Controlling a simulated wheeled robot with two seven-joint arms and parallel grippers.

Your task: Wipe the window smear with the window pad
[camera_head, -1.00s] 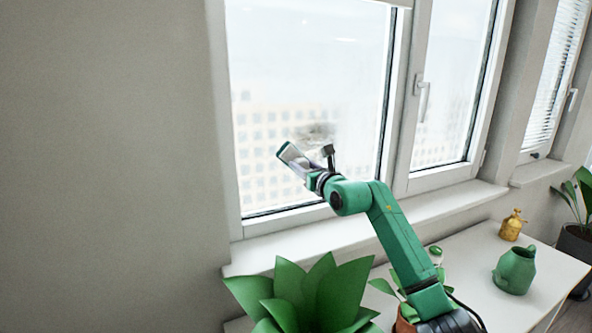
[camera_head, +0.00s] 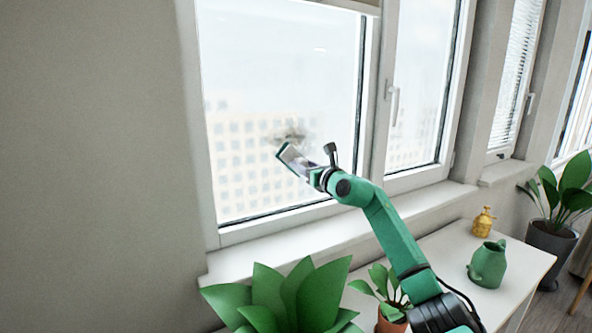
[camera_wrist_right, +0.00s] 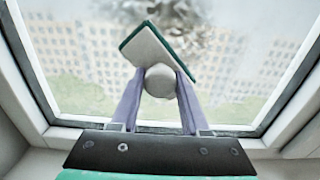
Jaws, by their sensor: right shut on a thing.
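The window smear (camera_head: 290,132) is a grey-brown smudge on the left window pane. It also shows at the top of the right wrist view (camera_wrist_right: 195,18). The window pad (camera_head: 288,154) is a pale block with a dark green edge and a rounded grey handle, clearest in the right wrist view (camera_wrist_right: 150,48). My right gripper (camera_head: 312,170) is shut on the pad's handle, with a finger on each side (camera_wrist_right: 158,88). The pad is tilted and appears just below the smear in the head view. I cannot tell whether it touches the glass. My left gripper is not in view.
The window frame (camera_head: 375,95) and sill (camera_head: 330,238) border the pane. Below stands a white table (camera_head: 455,243) with a large green plant (camera_head: 290,295), a small potted plant (camera_head: 390,312), a green watering can (camera_head: 488,264) and a yellow bottle (camera_head: 483,222). Bare wall fills the left.

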